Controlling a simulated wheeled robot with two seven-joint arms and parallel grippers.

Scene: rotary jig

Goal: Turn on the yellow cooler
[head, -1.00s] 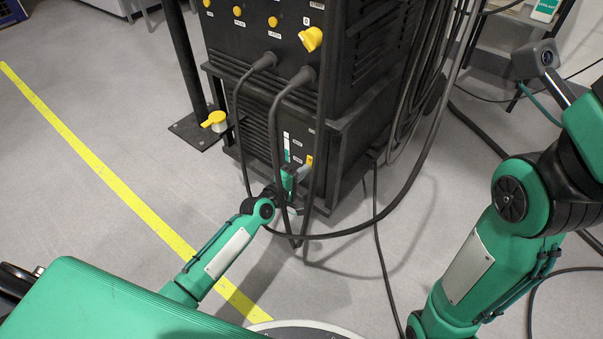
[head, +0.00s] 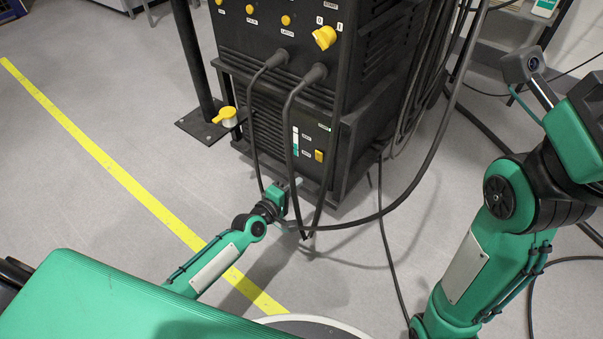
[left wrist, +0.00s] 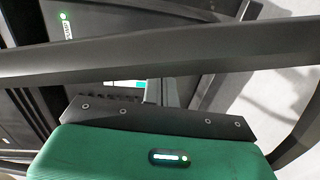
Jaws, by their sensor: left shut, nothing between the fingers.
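The cooler (head: 262,128) is the black lower unit of the cabinet, with a vented front. Its yellow switch (head: 319,155) is in plain view at the lower right of that front. My right gripper is out of view.
Thick black cables (head: 289,130) hang from the upper unit across the cooler front, close to my left gripper. One crosses the left wrist view (left wrist: 160,52). A yellow-handled valve (head: 226,116) stands left of the cabinet.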

